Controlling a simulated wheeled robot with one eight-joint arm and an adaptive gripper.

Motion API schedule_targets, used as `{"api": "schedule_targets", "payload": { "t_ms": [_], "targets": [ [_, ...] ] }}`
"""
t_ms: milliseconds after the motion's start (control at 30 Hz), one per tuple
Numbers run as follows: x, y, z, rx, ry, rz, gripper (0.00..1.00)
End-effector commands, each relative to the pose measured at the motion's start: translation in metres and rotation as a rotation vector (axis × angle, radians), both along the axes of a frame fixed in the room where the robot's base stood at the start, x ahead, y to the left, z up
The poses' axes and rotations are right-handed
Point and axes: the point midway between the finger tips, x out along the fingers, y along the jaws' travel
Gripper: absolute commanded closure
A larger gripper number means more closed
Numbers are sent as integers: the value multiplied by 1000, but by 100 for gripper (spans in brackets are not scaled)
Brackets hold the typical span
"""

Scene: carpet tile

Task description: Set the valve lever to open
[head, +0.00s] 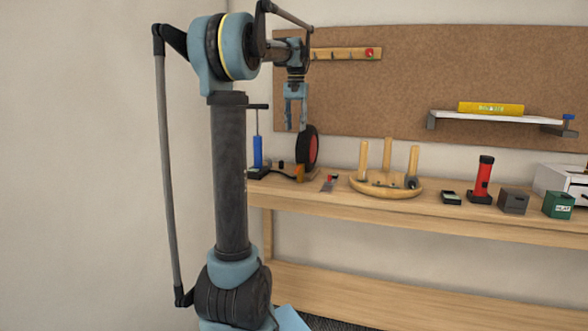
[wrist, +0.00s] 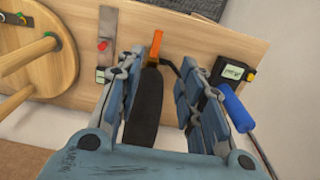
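My gripper (head: 295,125) points down above the left end of the bench, left of the black wheel with a red hub (head: 312,146). In the wrist view its fingers (wrist: 158,72) are apart with nothing held; the wheel's dark edge (wrist: 144,108) shows between them, below. An orange lever-like piece (head: 299,171) sits by the wheel's foot, and it shows beyond the fingertips in the wrist view (wrist: 156,45). A small grey plate with a red part (head: 331,181) lies to its right; it also shows in the wrist view (wrist: 103,45). I cannot tell which piece is the valve lever.
A blue pump (head: 257,150) stands left of the wheel, with a dark hose near the orange piece. A round wooden base with pegs (head: 386,188) stands to the right. A red torch-like object (head: 483,178) and small boxes are farther right. A shelf (head: 497,119) hangs above.

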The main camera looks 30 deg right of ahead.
Motion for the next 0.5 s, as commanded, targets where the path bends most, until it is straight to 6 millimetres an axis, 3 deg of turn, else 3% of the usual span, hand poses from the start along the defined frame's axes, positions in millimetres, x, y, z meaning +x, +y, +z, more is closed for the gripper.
{"api": "schedule_targets", "payload": {
  "t_ms": [233, 500],
  "targets": [
    [0, -6, -11, 2, 1, -8, 65],
    [0, -5, -54, 2, 1, -7, 65]
  ]
}}
